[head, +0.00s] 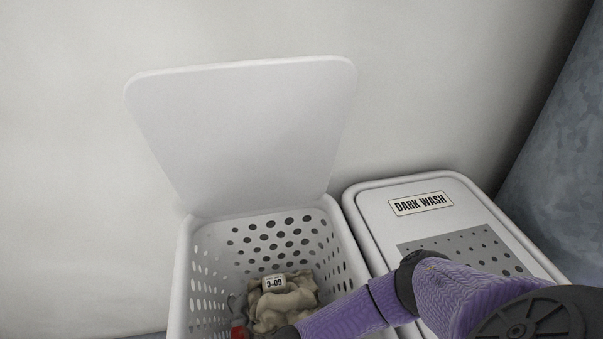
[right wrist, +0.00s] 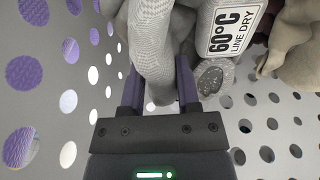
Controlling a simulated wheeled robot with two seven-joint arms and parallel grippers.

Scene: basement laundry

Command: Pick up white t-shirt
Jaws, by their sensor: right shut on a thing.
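My right gripper (right wrist: 159,88) is inside the open white basket, shut on a fold of pale grey-white ribbed cloth. This cloth appears to be the white t-shirt (right wrist: 152,40); its full shape is cut off by the top of the right wrist view. A white label reading "60°C LINE DRY" (right wrist: 233,28) lies right beside the held fold. My left gripper is not in view.
The perforated white basket (head: 340,238) has its lid (head: 245,130) raised against the wall. A closed "DARK WASH" hamper (head: 375,205) stands close on its right, under my arm. A beige cloth (right wrist: 300,50) and a small red thing (head: 241,332) are also in the basket.

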